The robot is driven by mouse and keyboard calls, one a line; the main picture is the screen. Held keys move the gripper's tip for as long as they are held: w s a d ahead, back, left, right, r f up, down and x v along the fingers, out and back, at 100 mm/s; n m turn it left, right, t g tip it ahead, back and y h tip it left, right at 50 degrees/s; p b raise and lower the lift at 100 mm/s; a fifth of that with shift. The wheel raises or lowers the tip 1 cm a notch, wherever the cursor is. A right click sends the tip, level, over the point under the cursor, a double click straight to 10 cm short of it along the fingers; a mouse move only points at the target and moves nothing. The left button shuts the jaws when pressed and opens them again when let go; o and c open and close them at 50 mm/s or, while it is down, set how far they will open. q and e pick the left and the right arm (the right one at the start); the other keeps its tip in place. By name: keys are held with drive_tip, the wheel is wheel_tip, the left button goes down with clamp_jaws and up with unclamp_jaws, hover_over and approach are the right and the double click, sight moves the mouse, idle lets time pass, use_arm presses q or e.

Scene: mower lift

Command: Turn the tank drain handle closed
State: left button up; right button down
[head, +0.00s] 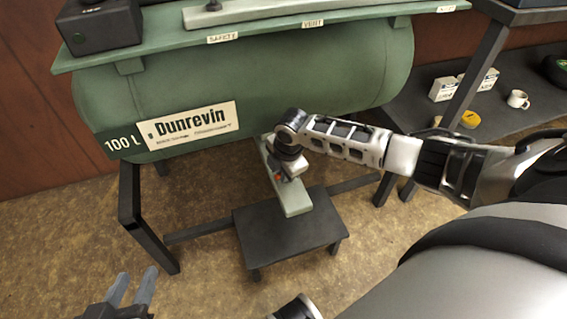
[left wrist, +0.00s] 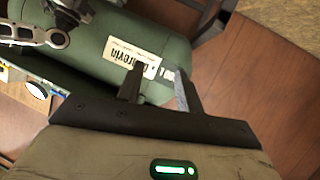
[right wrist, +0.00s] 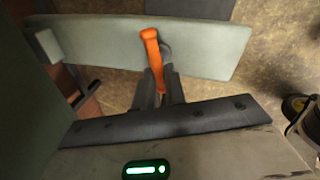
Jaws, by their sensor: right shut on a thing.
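The orange drain handle (right wrist: 151,48) stands out from a pale green plate (right wrist: 95,38) in the right wrist view. My right gripper (right wrist: 160,80) is shut on the lower part of this handle. In the head view only a small bit of orange (head: 277,177) shows, beside my right wrist and below the green tank (head: 250,80); my arm hides the rest. The plate (head: 292,198) there hangs down from the tank's underside. My left gripper (head: 132,288) is at the lower left of the head view, open and empty, its fingers apart, clear of the tank.
A low black step (head: 285,235) stands under the plate. Dark stand legs (head: 135,220) carry the tank. A bench (head: 505,110) at right holds small white boxes (head: 480,80), a cup (head: 517,99) and a yellow item (head: 469,119).

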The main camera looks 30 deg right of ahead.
drive_tip(key=shift+w+r+m+p, duration=0.1)
drive_tip(key=shift+r+m+p, duration=0.2)
drive_tip(key=shift+m+p, duration=0.7)
use_arm(q)
drive_tip(key=shift+s+a+f+g+y, duration=0.1)
drive_tip(key=shift+a+f+g+y, duration=0.2)
drive_tip(key=shift+f+g, duration=0.3)
drive_tip(key=shift+s+a+f+g+y, duration=0.1)
drive_tip(key=shift+a+f+g+y, duration=0.25)
drive_tip(key=shift+f, duration=0.35)
use_arm(e)
drive_tip(key=shift+w+f+m+h, duration=0.1)
drive_tip(key=shift+f+m+h, duration=0.2)
drive_tip(key=shift+m, duration=0.3)
use_arm(q)
drive_tip(key=shift+d, duration=0.1)
use_arm(e)
drive_tip(key=c, duration=1.5)
unclamp_jaws()
